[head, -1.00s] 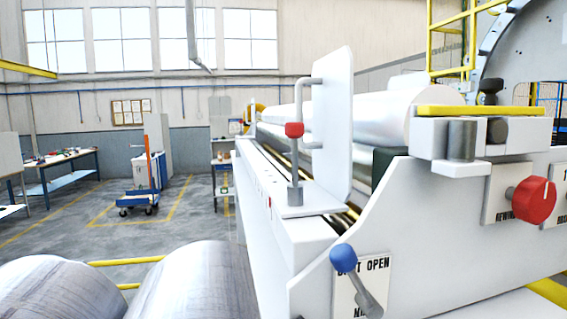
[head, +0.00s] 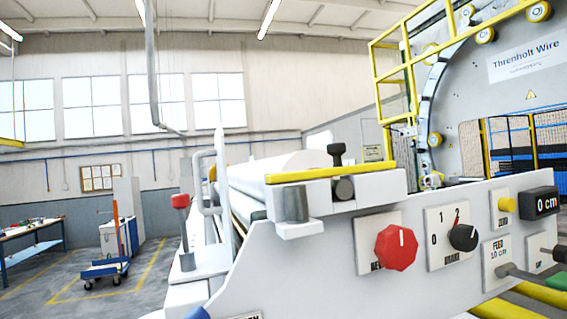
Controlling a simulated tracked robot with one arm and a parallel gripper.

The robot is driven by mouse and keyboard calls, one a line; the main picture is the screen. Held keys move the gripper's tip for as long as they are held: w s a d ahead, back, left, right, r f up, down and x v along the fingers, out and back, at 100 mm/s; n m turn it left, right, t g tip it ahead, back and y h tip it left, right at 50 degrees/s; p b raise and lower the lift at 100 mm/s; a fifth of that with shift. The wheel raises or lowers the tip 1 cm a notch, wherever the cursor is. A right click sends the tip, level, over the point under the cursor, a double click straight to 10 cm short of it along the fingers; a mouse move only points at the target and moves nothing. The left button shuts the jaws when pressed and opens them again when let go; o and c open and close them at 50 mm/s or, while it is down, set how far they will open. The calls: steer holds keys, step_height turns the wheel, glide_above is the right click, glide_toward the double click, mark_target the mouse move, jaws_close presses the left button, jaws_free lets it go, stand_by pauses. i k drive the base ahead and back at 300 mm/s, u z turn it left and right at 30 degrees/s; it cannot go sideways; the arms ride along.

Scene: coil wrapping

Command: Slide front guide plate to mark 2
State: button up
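The front guide plate (head: 221,185) is a white upright plate, now seen almost edge-on at the left end of the machine. A grey bent handle (head: 204,182) is fixed to its left face. A lever with a red knob (head: 181,201) stands upright on its foot (head: 208,262). The foot sits on the white rail of the machine. The marks along the rail are not readable from here, so I cannot tell at which mark the plate stands. My gripper is not in view.
A blue trolley (head: 105,270) stands on open floor at left.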

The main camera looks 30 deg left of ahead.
mark_target(217, 260)
steer(key=z, duration=0.8)
steer(key=k, duration=0.85)
steer(key=u, duration=1.15)
steer(key=i, duration=0.8)
